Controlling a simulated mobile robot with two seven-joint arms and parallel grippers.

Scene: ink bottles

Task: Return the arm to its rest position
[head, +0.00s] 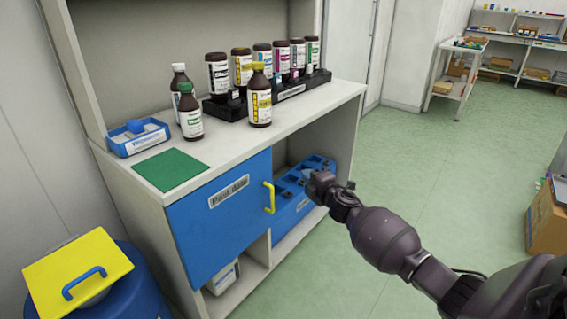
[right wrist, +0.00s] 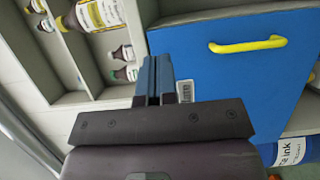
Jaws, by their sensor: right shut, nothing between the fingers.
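My right arm reaches in from the lower right in the head view. Its gripper (head: 318,184) is in front of the cabinet, just right of the blue door (head: 222,221) with the yellow handle (head: 269,197). The fingers are small and partly hidden there. In the right wrist view my right gripper (right wrist: 153,80) is shut and empty, its fingers together in front of the blue door (right wrist: 225,80). The yellow handle also shows in that view (right wrist: 248,45), to the right of the fingers. My left gripper is not in view.
Several brown bottles stand in a black rack (head: 290,90) on the counter. A yellow-labelled bottle (head: 260,98), two more bottles, a blue tray (head: 138,137) and a green mat (head: 171,170) share it. A blue bin (head: 130,295) stands lower left. Green floor (head: 430,170) is open to the right.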

